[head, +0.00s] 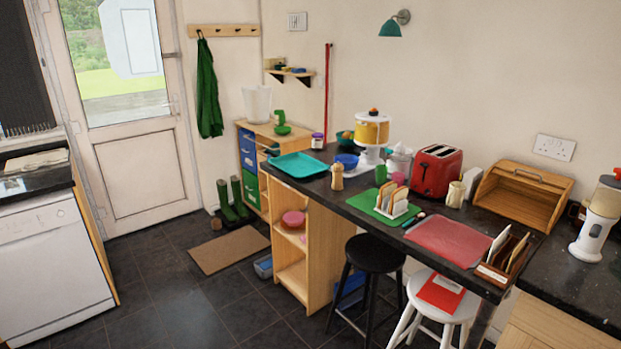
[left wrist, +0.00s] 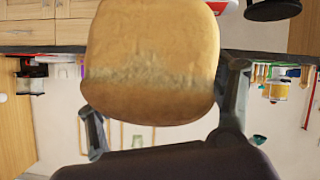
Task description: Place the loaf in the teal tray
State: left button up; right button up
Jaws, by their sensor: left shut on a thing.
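The teal tray (head: 297,165) lies on the dark counter near its left end in the head view. Its inside looks empty. The loaf (left wrist: 152,55), a golden-brown block with a pale rough band, fills the middle of the left wrist view. My left gripper (left wrist: 160,88) is shut on it, with one dark finger on each side. Neither the loaf in my grip nor either gripper shows in the head view, so their place relative to the tray cannot be told. My right gripper is in neither view.
Right of the tray, the dark counter holds a pepper mill (head: 337,177), a blue bowl (head: 347,160), a toast rack on a green board (head: 384,205), a red toaster (head: 437,171) and a wooden bread bin (head: 523,195). Black (head: 375,254) and white (head: 437,295) stools stand in front.

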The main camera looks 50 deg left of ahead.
aim_at(305, 169)
jog(key=i+j+u, duration=0.15)
jog(key=i+j, duration=0.2)
jog(key=j, duration=0.45)
jog(key=i+j+u, duration=0.15)
jog(key=i+j, duration=0.2)
jog(key=j, duration=0.45)
jog(key=i+j+u, duration=0.15)
jog(key=i+j, duration=0.3)
jog(key=j, duration=0.25)
jog(key=i+j+u, duration=0.15)
jog(key=i+j, duration=0.3)
jog(key=j, duration=0.25)
jog(key=i+j+u, duration=0.15)
jog(key=i+j, duration=0.35)
jog(key=j, duration=0.1)
